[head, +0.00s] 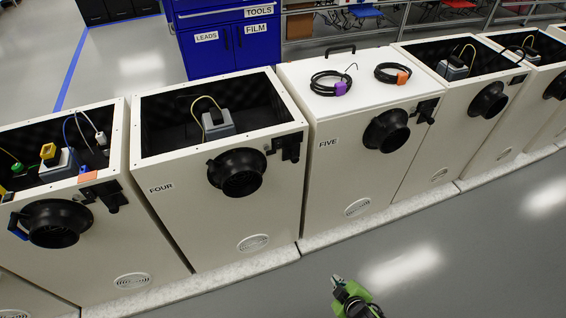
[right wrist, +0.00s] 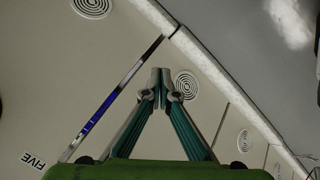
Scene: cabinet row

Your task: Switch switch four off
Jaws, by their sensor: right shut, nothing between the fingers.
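The cabinet labelled FOUR (head: 190,215) stands left of centre in the head view, with its top open. A black switch box (head: 290,148), which I take to be switch four, sits at the upper right of its front; its lever position is too small to tell. A black round port (head: 237,172) is beside it on the left. My right gripper (head: 337,281) is low in the head view, over the floor in front of the cabinets and well below the switch. In the right wrist view its fingertips (right wrist: 160,73) are together and empty. My left gripper is out of view.
Cabinet FIVE (head: 335,190) stands to the right, its closed top carrying two coiled cables (head: 331,83). An open cabinet (head: 95,225) stands to the left. The wrist view shows cabinet fronts with round vents (right wrist: 187,84) and a FIVE label (right wrist: 33,160). The grey floor (head: 450,250) in front is clear.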

